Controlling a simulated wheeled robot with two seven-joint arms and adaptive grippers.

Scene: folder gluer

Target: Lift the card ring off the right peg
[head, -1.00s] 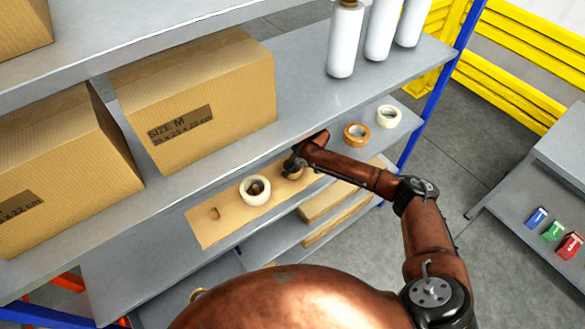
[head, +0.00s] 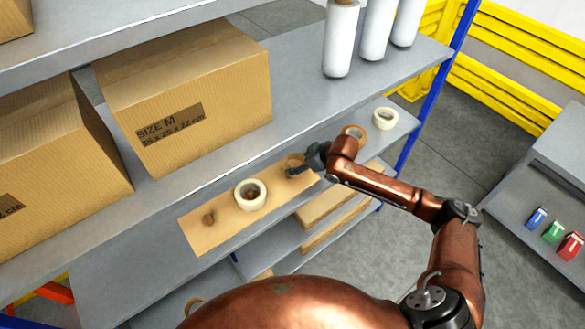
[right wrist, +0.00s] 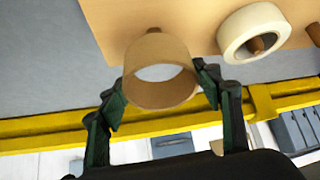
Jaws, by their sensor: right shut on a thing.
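The brown card ring (right wrist: 160,72) is between the fingertips of my right gripper (right wrist: 160,86) in the right wrist view, pinched from both sides. In the head view, the card ring (head: 294,160) is at the right end of the tan board (head: 200,236), beside my right gripper (head: 303,165). A stub of the right peg (right wrist: 153,30) shows just past the ring's edge. The rest of that peg is hidden, and none of it shows through the ring's opening. The ring looks raised off the board. My left gripper is not in view.
A white tape roll (head: 250,194) sits around the middle peg. The left peg (head: 209,217) is bare. An orange tape roll (head: 354,136) and a cream roll (head: 385,118) lie farther right. A shelf with a large carton (head: 185,95) and white bottles (head: 342,40) overhangs behind.

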